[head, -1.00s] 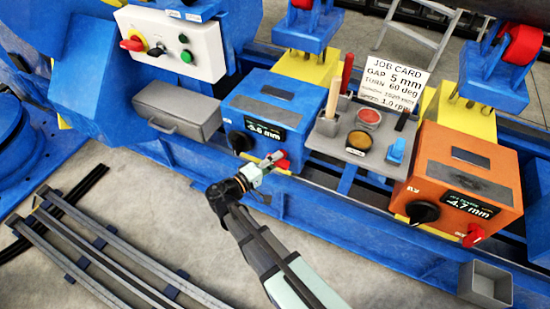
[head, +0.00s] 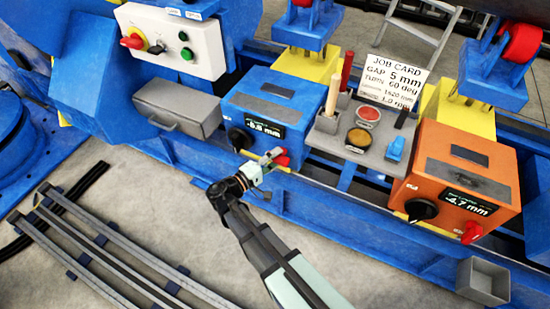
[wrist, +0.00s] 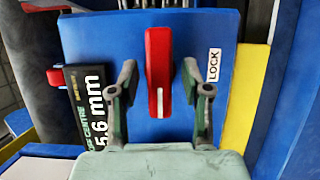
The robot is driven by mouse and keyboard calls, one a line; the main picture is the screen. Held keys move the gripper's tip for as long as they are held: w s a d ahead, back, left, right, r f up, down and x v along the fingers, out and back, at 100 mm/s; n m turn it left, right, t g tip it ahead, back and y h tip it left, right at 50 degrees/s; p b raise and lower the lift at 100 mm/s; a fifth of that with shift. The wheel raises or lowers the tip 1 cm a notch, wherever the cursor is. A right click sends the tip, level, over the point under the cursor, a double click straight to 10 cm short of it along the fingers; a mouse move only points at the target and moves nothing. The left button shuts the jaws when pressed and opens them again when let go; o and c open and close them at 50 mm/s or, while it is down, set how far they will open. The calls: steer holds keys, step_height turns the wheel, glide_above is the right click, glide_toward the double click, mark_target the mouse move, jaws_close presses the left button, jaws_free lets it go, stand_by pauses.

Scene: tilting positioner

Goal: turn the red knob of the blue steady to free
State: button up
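The blue steady (head: 275,95) stands in the middle of the head view, with a dark display and a black knob (head: 238,138) on its front. Its red knob (head: 283,159) is at the lower right of that front, partly behind my gripper (head: 271,157). In the wrist view the red knob (wrist: 158,65) is a long bar, upright in the picture, with a white mark at its lower end. My gripper (wrist: 159,82) is open, one finger on each side of the bar, with gaps visible. A LOCK label (wrist: 214,65) is right of the knob; no free label is visible.
A grey tray (head: 322,142) with tools and small pots lies right of the blue steady. An orange steady (head: 455,170) with its own red knob is farther right. A grey drawer box (head: 178,108) is on the left. The floor in front is open, with rails at left.

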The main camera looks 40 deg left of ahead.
steer(key=shift+s, duration=0.1)
steer(key=v, duration=1.1)
steer(key=shift+s, duration=0.4)
steer(key=shift+f, duration=0.1)
